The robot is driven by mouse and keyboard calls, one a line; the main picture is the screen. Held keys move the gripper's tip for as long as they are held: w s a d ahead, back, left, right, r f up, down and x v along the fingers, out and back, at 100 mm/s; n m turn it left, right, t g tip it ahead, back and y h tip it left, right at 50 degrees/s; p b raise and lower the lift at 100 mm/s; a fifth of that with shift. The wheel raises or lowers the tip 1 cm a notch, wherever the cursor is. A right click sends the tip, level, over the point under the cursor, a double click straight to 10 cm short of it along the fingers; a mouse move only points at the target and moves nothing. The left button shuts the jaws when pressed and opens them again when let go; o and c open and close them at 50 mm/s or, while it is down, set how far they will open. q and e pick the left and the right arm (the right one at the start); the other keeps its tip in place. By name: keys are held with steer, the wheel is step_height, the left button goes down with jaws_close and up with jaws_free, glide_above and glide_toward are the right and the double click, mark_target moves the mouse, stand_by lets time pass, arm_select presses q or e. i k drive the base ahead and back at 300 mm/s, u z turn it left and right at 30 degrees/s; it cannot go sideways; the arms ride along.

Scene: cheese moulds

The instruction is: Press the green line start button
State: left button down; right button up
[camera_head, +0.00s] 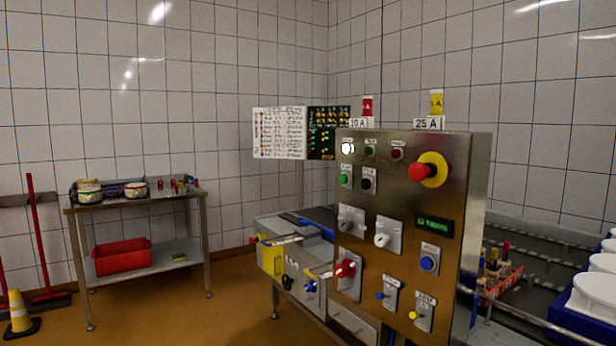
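A steel control panel (455,205) stands upright right of the middle in the head view. A green button (344,181) sits on a small plate at its left side, with a dark button (367,184) beside it. Above them are a lit white lamp (347,148), a green lamp (369,151) and a dark red lamp (397,153). The labels are too small to read. Neither of my grippers shows in this view.
The panel also carries a red emergency stop (428,170), several switches and a blue button (427,263). A steel table (140,203) stands at the left. A conveyor with white moulds (594,294) is at the right. Brown floor (180,318) is open in front.

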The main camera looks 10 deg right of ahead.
mark_target(344, 178)
steer(key=z, duration=0.6)
steer(key=i, duration=0.95)
steer(key=z, duration=1.1)
